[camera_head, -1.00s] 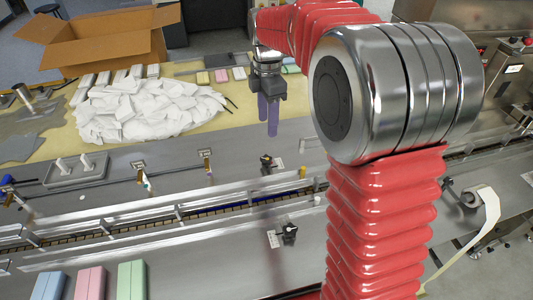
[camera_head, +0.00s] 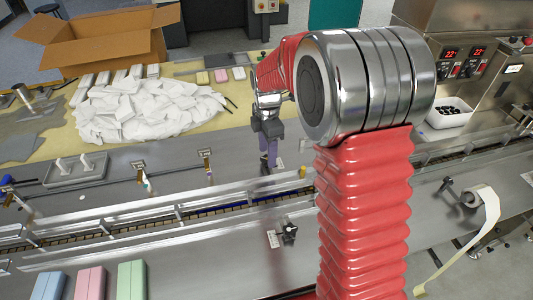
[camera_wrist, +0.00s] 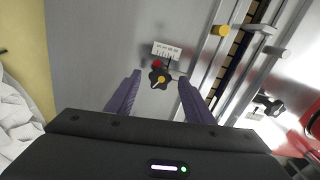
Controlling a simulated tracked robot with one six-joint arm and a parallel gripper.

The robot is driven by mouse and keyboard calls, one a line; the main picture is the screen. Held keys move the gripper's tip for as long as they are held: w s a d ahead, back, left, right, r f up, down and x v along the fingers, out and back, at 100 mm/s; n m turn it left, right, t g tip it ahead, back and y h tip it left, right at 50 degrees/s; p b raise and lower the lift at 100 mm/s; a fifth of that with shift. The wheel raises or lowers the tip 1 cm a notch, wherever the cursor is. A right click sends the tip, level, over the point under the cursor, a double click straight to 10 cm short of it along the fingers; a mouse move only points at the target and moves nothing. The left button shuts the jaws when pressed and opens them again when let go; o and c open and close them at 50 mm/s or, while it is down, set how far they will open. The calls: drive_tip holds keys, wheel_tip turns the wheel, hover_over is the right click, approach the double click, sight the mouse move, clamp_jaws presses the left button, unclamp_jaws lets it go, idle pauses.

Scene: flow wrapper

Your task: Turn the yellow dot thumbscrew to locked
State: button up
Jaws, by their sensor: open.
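The yellow dot thumbscrew (camera_wrist: 160,75) is a black lobed knob with a yellow centre and a pale pointer mark. In the wrist view it sits on the grey metal deck, beside a white scale plate (camera_wrist: 166,50) and a red spot (camera_wrist: 157,64). My gripper (camera_wrist: 159,80) is open, its purple fingers on either side of the knob with gaps visible; contact cannot be seen. In the head view my gripper (camera_head: 268,152) points down at the deck behind the rails and hides the knob; part of the scale plate (camera_head: 280,162) shows.
Metal guide rails (camera_head: 150,207) run close by, with a yellow-ended peg (camera_head: 302,172). A second black thumbscrew (camera_head: 288,230) stands on the near side. A pile of white packets (camera_head: 145,110) and a cardboard box (camera_head: 95,40) are at the back left.

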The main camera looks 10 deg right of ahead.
drive_tip(key=shift+f, duration=0.55)
drive_tip(key=shift+c, duration=0.6)
drive_tip(key=shift+a, duration=0.1)
drive_tip(key=c, duration=0.9)
